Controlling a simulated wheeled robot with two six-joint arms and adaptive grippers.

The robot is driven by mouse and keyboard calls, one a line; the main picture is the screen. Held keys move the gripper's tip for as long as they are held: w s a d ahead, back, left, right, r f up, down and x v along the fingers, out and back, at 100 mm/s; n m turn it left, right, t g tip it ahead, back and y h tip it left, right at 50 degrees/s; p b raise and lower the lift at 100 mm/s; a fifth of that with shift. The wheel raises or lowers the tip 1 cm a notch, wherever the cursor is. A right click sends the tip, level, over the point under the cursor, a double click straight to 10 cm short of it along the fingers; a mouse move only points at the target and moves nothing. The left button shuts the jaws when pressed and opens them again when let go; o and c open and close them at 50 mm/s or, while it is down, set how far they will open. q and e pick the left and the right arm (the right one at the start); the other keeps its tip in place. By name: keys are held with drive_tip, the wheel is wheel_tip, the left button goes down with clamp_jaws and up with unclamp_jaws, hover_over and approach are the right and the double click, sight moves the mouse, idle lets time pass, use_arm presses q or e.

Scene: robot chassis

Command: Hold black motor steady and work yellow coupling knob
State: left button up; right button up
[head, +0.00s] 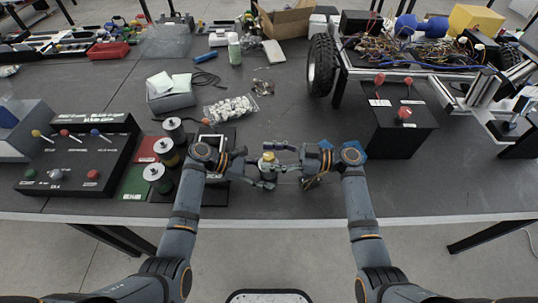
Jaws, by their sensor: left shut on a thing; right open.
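The yellow coupling knob (268,156) sits on top of the small black motor (268,168) near the front middle of the table. My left gripper (263,177) reaches in from the left and is shut on the motor's body, below the knob. My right gripper (282,159) comes from the right and is open, with its fingers close to the knob. I cannot tell whether they touch it. The fingers of both grippers hide much of the motor.
Several dark cylinders with pale tops (172,124) stand just left of my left gripper. A black control box (80,150) is farther left. Another box with red knobs (400,130) stands right. A bag of white parts (232,108) lies behind. The front table strip is clear.

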drive_tip(key=shift+a, duration=0.35)
